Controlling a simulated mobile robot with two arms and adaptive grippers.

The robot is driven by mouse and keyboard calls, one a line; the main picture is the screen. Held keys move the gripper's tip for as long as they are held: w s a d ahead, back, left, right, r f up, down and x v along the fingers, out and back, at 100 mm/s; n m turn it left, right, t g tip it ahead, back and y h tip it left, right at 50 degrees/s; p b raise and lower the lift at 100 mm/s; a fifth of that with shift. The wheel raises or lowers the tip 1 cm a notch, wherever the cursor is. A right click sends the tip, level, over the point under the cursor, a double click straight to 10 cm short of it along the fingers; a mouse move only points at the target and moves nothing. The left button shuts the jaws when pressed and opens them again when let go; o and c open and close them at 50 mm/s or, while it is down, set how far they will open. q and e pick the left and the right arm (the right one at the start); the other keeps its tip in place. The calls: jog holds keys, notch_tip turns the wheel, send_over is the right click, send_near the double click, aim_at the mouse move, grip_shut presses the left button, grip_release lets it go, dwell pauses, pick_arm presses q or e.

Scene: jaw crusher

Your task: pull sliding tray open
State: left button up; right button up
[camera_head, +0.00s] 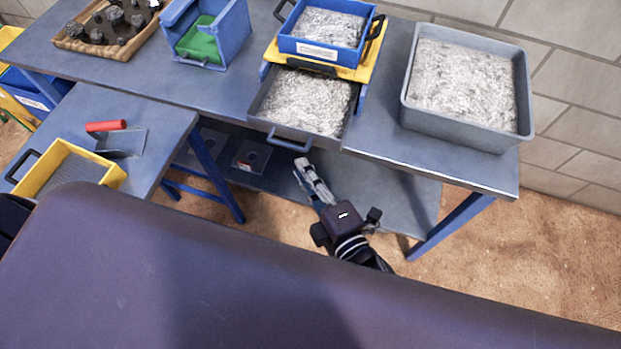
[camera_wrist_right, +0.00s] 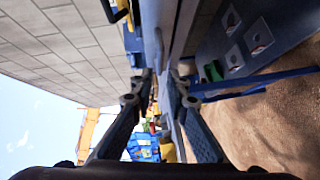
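The sliding tray (camera_head: 262,101) is grey, filled with crushed grey material, and sticks out from under a yellow-framed blue box at the table's front edge. Its blue bar handle (camera_head: 290,144) faces me. My right gripper (camera_head: 303,166) is just below and in front of the handle, apart from it as far as I can tell. In the right wrist view the two fingers (camera_wrist_right: 160,78) stand apart with a gap between the tips, and no held thing shows. A thin dark bar beyond the tips may be the handle; I cannot be sure. My left gripper is out of view.
A blue box labelled COARSE (camera_head: 318,49) sits on a yellow frame (camera_head: 372,58) above the tray. A large grey bin (camera_head: 465,130) stands right, a blue box with green inside (camera_head: 222,52) left. A lower shelf (camera_head: 385,190) lies below.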

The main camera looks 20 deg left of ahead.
jog(key=shift+v, duration=1.45)
jog(key=shift+w, duration=0.1)
jog(key=s+d+f+m+g+h, duration=0.1)
jog(key=d+f+m+h, duration=0.4)
jog(key=f, duration=0.6)
jog(key=s+d+f+m+g, duration=0.1)
jog(key=d+f+m+g, duration=0.15)
jog(key=d+f, duration=0.75)
jog(key=s+d+f+m+g+h, duration=0.1)
jog(key=d+f+m+h, duration=0.25)
jog(key=f, duration=0.95)
jog(key=s+d+f+m+g+h, duration=0.1)
jog(key=s+d+f+m, duration=0.3)
jog(key=s, duration=0.4)
jog(key=s+d+f+m+g+h, duration=0.1)
jog(key=s+d+f+m+g, duration=0.2)
jog(key=s+d+f, duration=0.2)
jog(key=s+d+f+m+g+h, duration=0.1)
jog(key=s+d+f+m, duration=0.3)
jog(key=s, duration=0.9)
notch_tip(320, 180, down, 4)
jog(key=shift+d+r+m+g, duration=0.15)
jog(key=shift+d+m+g, duration=0.15)
jog(key=shift+d+g, duration=0.4)
